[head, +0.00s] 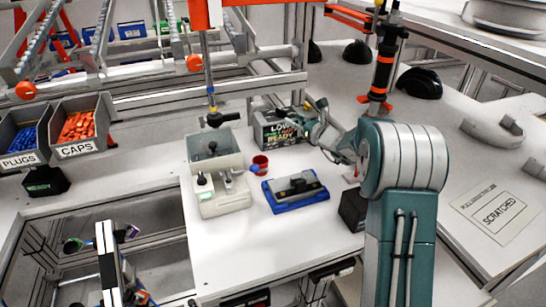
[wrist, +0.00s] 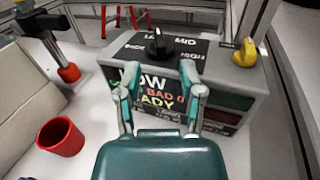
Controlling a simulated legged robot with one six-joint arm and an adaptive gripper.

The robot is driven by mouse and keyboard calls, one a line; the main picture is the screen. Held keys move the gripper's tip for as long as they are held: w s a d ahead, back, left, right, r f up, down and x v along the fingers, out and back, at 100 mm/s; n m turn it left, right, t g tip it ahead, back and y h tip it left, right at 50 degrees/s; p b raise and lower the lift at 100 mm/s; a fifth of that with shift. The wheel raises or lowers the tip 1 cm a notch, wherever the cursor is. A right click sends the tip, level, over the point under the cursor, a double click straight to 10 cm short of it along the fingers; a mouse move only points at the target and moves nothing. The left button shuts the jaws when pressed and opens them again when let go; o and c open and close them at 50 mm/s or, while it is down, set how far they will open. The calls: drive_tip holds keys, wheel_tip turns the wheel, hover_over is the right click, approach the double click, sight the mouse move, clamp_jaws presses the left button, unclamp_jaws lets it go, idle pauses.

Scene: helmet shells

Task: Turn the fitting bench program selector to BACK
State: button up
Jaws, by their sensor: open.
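The fitting bench program selector is a black knob (wrist: 158,45) on the dark top panel of a grey box (wrist: 232,78). Labels around it include LOW, MID and HIGH, with a less clear one at the left that looks like BACK. The knob's narrow upper part points away from me, near LOW. The box's front display, partly hidden by my fingers, reads LOW, BAD 0 and READY. In the head view the box (head: 265,134) stands behind the bench's middle. My gripper (wrist: 161,72) is open, its fingers apart in front of the knob and not touching it.
A yellow knob (wrist: 245,52) sits at the box's right end. In the head view, a blue-based fixture (head: 295,190) and a pale bin unit (head: 215,150) stand nearby.

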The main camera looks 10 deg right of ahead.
drive_tip(key=s+a+r+n+g, duration=0.2)
drive_tip(key=s+a+n+g, duration=0.2)
drive_tip(key=s+n, duration=0.4)
drive_tip(key=s+a+r+n+g, duration=0.3)
drive_tip(key=s+a+n+g, duration=0.2)
drive_tip(key=s, duration=1.1)
drive_tip(key=a+n, duration=0.1)
drive_tip(key=n, duration=0.1)
drive_tip(key=shift+a+r+n+y, duration=0.2)
drive_tip(key=shift+a+n+y, duration=0.1)
drive_tip(key=shift+a+n, duration=0.1)
